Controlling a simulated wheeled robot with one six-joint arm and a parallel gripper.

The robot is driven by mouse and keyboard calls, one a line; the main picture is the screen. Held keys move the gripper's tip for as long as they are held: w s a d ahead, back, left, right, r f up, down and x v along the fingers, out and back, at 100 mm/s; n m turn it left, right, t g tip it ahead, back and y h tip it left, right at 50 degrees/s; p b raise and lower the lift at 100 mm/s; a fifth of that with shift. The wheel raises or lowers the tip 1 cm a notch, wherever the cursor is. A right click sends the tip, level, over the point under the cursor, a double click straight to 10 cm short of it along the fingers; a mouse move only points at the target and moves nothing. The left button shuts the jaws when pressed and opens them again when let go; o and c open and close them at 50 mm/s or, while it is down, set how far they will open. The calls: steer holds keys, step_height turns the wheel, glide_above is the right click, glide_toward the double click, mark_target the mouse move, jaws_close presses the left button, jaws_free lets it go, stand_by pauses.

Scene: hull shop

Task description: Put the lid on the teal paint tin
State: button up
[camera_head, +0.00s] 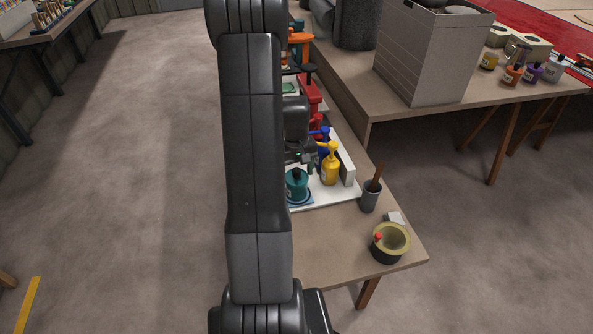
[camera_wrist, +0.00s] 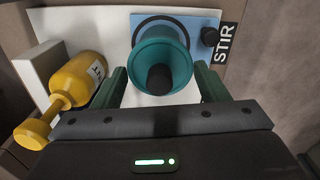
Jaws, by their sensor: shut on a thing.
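The teal paint tin (camera_head: 297,188) stands upright on a blue square (camera_wrist: 195,28) on the white board. A teal lid with a black knob (camera_wrist: 160,78) is over the tin's top in the wrist view; the knob also shows in the head view (camera_head: 297,173). My gripper (camera_wrist: 159,82) has its two green fingers on either side of the teal lid, shut on it. The lid covers the tin's opening from above. I cannot tell whether the lid is seated or a little above the rim. My arm hides part of the board in the head view.
A yellow pump bottle (camera_head: 331,168) stands close to the tin, with a blue one (camera_head: 323,143) behind. A grey cup (camera_head: 370,196) with a stick and a yellow-rimmed pot (camera_head: 389,241) stand to the right. A STIR label (camera_wrist: 225,43) lies beside the blue square.

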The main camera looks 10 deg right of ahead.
steer(key=shift+f, duration=0.1)
stand_by(0.7)
steer(key=o, duration=1)
steer(key=shift+o, duration=0.9)
steer(key=shift+r+p, duration=2.45)
steer(key=shift+r, duration=1.1)
jaws_close()
